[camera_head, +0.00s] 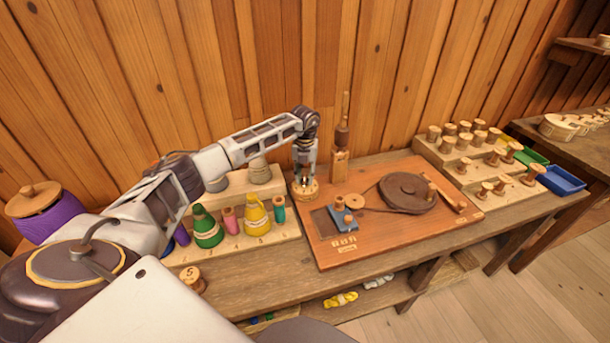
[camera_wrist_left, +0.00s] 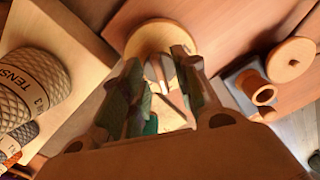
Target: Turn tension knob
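Two grey knurled knobs stand on a pale wooden block behind the spools; the right one (camera_head: 259,172) is clear, and the left one (camera_head: 216,182) is partly behind my arm. In the left wrist view a knurled knob (camera_wrist_left: 28,82) at the left bears a band reading "TENS…" and a 3. My left gripper (camera_head: 304,180) points down over a round wooden disc (camera_head: 305,192), right of the knobs and apart from them. In the left wrist view its two fingers (camera_wrist_left: 163,80) are spread, with the disc (camera_wrist_left: 150,36) beyond them. Whether they touch the disc is unclear. My right gripper is out of view.
A reddish board (camera_head: 390,240) holds a dark wheel (camera_head: 407,193) and a blue block (camera_head: 342,218). An upright wooden post (camera_head: 340,160) is close right of the gripper.

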